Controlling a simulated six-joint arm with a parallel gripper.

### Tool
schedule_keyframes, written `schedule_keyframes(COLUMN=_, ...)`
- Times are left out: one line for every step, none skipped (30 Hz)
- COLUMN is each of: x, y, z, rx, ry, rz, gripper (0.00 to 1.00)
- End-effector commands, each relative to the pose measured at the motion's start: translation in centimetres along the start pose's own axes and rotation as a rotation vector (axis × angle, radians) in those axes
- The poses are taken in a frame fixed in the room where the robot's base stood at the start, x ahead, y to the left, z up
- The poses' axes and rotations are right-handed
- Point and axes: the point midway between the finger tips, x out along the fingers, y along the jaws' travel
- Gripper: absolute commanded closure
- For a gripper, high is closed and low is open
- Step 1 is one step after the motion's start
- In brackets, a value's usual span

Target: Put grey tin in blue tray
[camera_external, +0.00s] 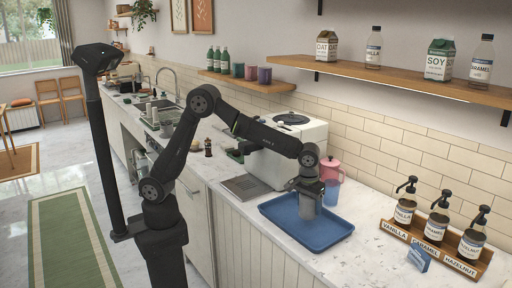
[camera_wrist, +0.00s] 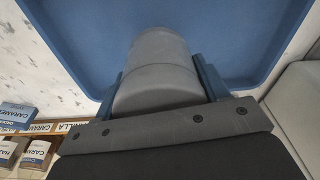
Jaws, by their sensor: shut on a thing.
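The grey tin (camera_external: 306,207) is upright between the jaws of my gripper (camera_external: 308,188), which points down and is shut on it. The tin is over the middle of the blue tray (camera_external: 283,211) on the counter. I cannot tell whether its base touches the tray floor. In the wrist view the grey tin (camera_wrist: 158,66) fills the space between the two blue-grey fingers of my gripper (camera_wrist: 160,85), with the blue tray (camera_wrist: 85,45) behind it.
A pink pitcher (camera_external: 329,170) and a blue cup (camera_external: 332,192) stand behind the tray. A wooden rack (camera_external: 437,246) with syrup pump bottles is to the right, with a small blue card (camera_external: 419,258) in front. A white machine (camera_external: 283,150) stands to the left.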

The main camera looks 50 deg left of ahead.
Motion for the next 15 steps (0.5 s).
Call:
schedule_keyframes(x=0.1, y=0.0, z=-0.3, rx=0.0, ry=0.001, rz=0.001, gripper=0.63)
schedule_keyframes(x=0.3, y=0.0, z=-0.3, rx=0.0, ry=0.001, rz=0.001, gripper=0.63)
schedule_keyframes(x=0.5, y=0.0, z=-0.4, rx=0.0, ry=0.0, rz=0.001, gripper=0.63)
schedule_keyframes(x=0.7, y=0.0, z=-0.4, rx=0.0, ry=0.0, rz=0.001, gripper=0.63)
schedule_keyframes(x=1.0, y=0.0, z=-0.3, rx=0.001, ry=0.0, rz=0.0, gripper=0.63)
schedule_keyframes(x=1.5, y=-0.1, z=-0.2, rx=0.001, ry=0.0, rz=-0.001, gripper=0.63)
schedule_keyframes(x=2.0, y=-0.1, z=-0.2, rx=0.001, ry=-0.001, rz=-0.002, gripper=0.63)
schedule_keyframes(x=2.4, y=-0.1, z=-0.1, rx=0.001, ry=-0.001, rz=-0.002, gripper=0.63)
schedule_keyframes(x=3.0, y=-0.1, z=0.0, rx=0.0, ry=0.0, rz=-0.001, gripper=0.63)
schedule_keyframes(x=3.5, y=-0.1, z=0.0, rx=0.0, ry=0.0, rz=-0.002, gripper=0.63)
schedule_keyframes(x=3.8, y=-0.1, z=0.1, rx=0.0, ry=0.0, rz=-0.001, gripper=0.63)
schedule_keyframes(x=4.2, y=-0.1, z=0.1, rx=-0.001, ry=0.001, rz=0.0, gripper=0.63)
schedule_keyframes(x=4.3, y=-0.1, z=0.1, rx=-0.001, ry=0.001, rz=0.0, gripper=0.63)
schedule_keyframes(x=4.3, y=-0.1, z=0.1, rx=-0.001, ry=0.001, rz=0.001, gripper=0.63)
schedule_keyframes(x=4.3, y=0.0, z=0.1, rx=-0.001, ry=0.002, rz=0.001, gripper=0.63)
